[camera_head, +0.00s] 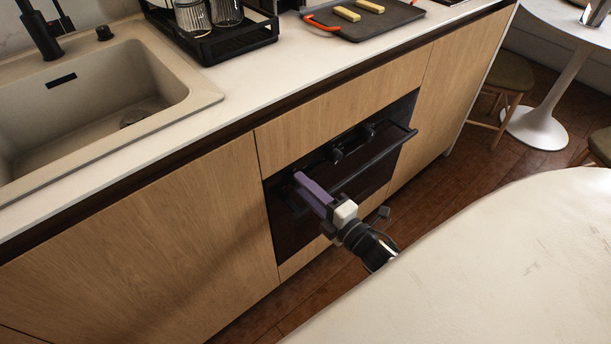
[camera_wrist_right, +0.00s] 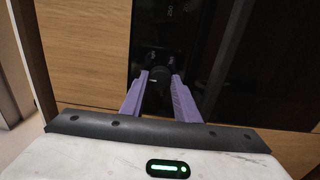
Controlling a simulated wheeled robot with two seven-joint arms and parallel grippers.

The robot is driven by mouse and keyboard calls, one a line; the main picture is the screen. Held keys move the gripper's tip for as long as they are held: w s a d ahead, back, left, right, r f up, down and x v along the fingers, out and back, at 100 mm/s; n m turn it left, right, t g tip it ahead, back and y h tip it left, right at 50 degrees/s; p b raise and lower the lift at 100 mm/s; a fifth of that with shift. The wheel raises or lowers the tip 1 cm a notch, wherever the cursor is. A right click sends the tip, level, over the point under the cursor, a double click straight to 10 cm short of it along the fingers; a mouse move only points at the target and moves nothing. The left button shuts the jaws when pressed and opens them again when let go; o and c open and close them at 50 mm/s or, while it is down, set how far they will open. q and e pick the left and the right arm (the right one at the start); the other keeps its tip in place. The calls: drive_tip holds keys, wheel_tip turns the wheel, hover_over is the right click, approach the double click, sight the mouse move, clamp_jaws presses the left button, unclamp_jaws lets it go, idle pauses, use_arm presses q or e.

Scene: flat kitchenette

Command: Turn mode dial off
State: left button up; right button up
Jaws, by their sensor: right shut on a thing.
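The black built-in oven (camera_head: 290,231) is set in the wooden cabinet front below the counter. In the right wrist view a dark round dial (camera_wrist_right: 154,97) on its black panel sits between the two purple fingers of my right gripper (camera_wrist_right: 159,77), which is shut on it. A small pale mark shows on the dial; its exact setting is too small to read. In the head view my right gripper (camera_head: 299,179) reaches to the left part of the oven front and hides the dial. My left gripper is not in view.
The oven's bar handle (camera_head: 374,160) sticks out right of my gripper. A pale rounded table (camera_head: 480,270) fills the lower right. The sink (camera_head: 100,95), a black rack (camera_head: 215,45) and a tray with orange handles (camera_head: 385,22) are on the counter. Stools stand at the right.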

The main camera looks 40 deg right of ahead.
drive_tip(key=o, duration=1)
drive_tip(key=shift+o, duration=0.2)
drive_tip(key=s, duration=1)
drive_tip(key=shift+d, duration=0.35)
drive_tip(key=shift+s, duration=0.1)
